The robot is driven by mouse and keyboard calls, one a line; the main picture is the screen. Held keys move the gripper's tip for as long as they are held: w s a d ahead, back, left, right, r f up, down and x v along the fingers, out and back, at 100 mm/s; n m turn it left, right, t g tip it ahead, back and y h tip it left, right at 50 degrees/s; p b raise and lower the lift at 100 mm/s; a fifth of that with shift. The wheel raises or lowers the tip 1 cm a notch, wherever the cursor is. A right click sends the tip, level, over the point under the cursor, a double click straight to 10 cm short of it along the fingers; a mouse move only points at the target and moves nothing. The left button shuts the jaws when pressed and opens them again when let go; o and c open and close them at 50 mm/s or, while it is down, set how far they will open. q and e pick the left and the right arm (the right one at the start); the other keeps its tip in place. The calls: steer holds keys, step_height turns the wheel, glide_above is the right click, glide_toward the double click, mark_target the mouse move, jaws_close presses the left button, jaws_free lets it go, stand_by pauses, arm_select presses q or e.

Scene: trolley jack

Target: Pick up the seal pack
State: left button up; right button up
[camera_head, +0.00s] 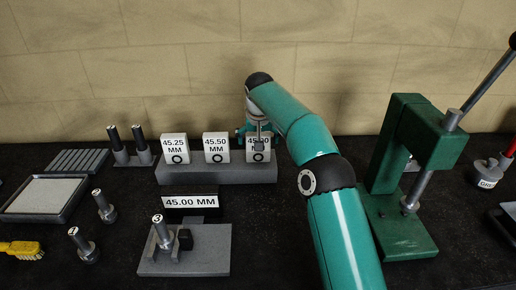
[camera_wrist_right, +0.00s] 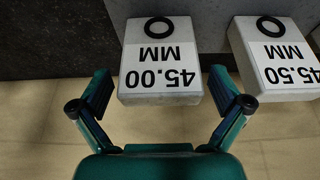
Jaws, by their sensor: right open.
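Three white seal packs stand in a row on a grey block (camera_head: 200,176): 45.25 MM (camera_head: 174,145), 45.50 MM (camera_head: 216,144) and 45.00 MM (camera_head: 252,156). In the head view my right gripper (camera_head: 258,128) is at the 45.00 pack and hides part of it. In the right wrist view the 45.00 pack (camera_wrist_right: 160,62) appears upside down, between the fingers of my open right gripper (camera_wrist_right: 160,80). Gaps show on both sides, so the fingers seem not to touch it. The 45.50 pack (camera_wrist_right: 278,60) is beside it. A sign (camera_head: 191,202) reads 45.00 MM. My left gripper is out of view.
A green press (camera_head: 408,150) with a lever stands right of my arm. A grey fixture (camera_head: 207,245) with a pin is in front. At left are a tray (camera_head: 45,196), loose pins (camera_head: 104,207), a yellow brush (camera_head: 20,249) and a pin stand (camera_head: 133,158). A wall is behind.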

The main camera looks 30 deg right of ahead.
steer(key=shift+x, duration=1.25)
steer(key=c, duration=1)
steer(key=shift+c, duration=0.2)
steer(key=shift+r, duration=0.15)
